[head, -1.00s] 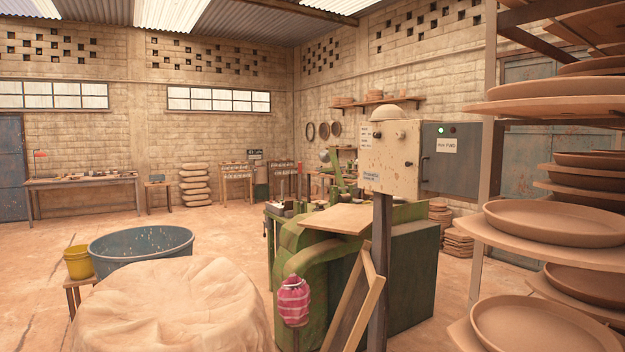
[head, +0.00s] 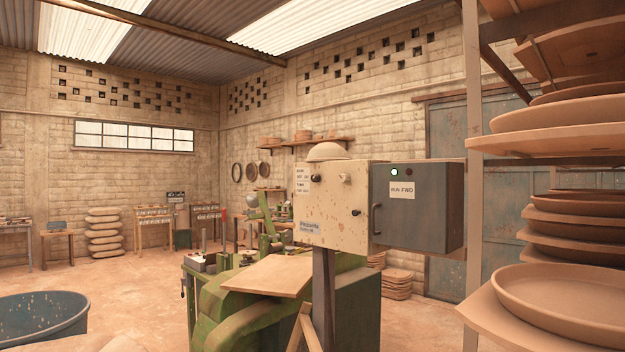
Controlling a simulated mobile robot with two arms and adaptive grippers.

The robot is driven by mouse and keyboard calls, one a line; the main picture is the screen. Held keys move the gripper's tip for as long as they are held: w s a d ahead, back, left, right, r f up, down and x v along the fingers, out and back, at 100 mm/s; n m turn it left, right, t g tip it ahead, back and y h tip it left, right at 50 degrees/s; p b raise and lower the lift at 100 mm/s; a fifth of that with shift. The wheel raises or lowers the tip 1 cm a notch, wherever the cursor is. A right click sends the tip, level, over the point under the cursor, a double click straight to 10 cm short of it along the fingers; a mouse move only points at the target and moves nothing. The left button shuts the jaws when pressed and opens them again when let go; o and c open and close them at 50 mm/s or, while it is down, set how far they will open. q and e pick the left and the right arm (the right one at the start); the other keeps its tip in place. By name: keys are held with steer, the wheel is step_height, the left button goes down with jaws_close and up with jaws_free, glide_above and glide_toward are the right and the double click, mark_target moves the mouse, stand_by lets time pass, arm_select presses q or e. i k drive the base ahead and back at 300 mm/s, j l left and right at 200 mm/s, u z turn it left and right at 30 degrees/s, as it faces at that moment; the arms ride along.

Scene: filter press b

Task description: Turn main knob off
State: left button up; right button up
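A cream control box (head: 330,215) with worn paint stands on a dark post in the middle of the head view. Its front bears small labels and two small knobs, a left one (head: 318,178) and a right one (head: 344,178). Another small dark knob (head: 377,206) sits on its right side. I cannot tell which is the main knob or how it is set. Neither gripper is in view.
A green machine (head: 240,305) with a board (head: 268,275) on it stands below and behind the box. A rack with clay dishes (head: 560,295) fills the right side. A blue tub (head: 40,318) is at lower left. Open floor lies at the left.

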mark_target(315, 177)
steer(key=i+j, duration=0.2)
steer(key=j, duration=0.15)
steer(key=i+j, duration=0.2)
steer(key=j, duration=0.15)
steer(key=i+j+z, duration=0.1)
steer(key=i+j, duration=0.15)
steer(key=j, duration=0.1)
